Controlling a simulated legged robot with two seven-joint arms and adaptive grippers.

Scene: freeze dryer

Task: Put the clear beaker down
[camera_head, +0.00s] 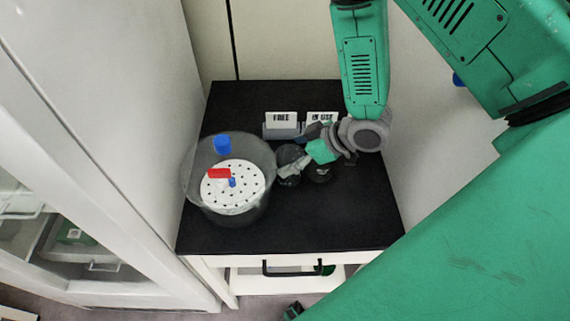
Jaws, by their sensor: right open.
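My right gripper (291,168) reaches in from the upper right, low over the black tabletop (320,220). Its fingers are open, beside two dark round shapes (290,153). A separate clear beaker is hard to make out; pale, see-through edges near the fingertips may belong to it.
A blue cap-like piece (222,144) shows at the vessel's back. A white cabinet (130,130) borders the left. The tabletop's front right is clear above a drawer handle (300,273).

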